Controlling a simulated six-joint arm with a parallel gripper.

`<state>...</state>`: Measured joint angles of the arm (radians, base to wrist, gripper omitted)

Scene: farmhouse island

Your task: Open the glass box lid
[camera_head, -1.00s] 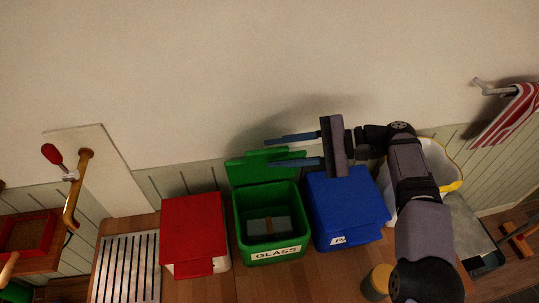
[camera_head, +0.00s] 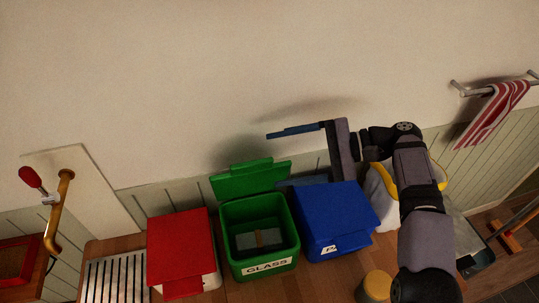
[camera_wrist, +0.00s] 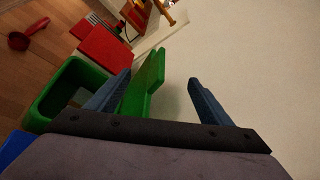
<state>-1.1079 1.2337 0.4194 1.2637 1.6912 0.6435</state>
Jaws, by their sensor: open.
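The green glass box (camera_head: 265,266) stands on the counter with a GLASS label on its front. Its green lid (camera_head: 248,179) stands open, tipped up at the back edge, and the inside shows a dark grey block. My gripper (camera_head: 272,160) is open at the lid's rear right, one blue finger above and the other lower, partly hidden by the lid and blue box. In the wrist view the lid (camera_wrist: 143,86) shows between the two spread fingers, close to the left one. I cannot tell whether that finger touches it.
A red-lidded box (camera_head: 180,243) stands left of the green box, and a blue-lidded box (camera_head: 335,215) close on its right. The wall (camera_head: 180,90) rises behind them. A white bin with a yellow rim (camera_head: 383,190) is behind my arm. A yellow-topped jar (camera_head: 377,284) is in front.

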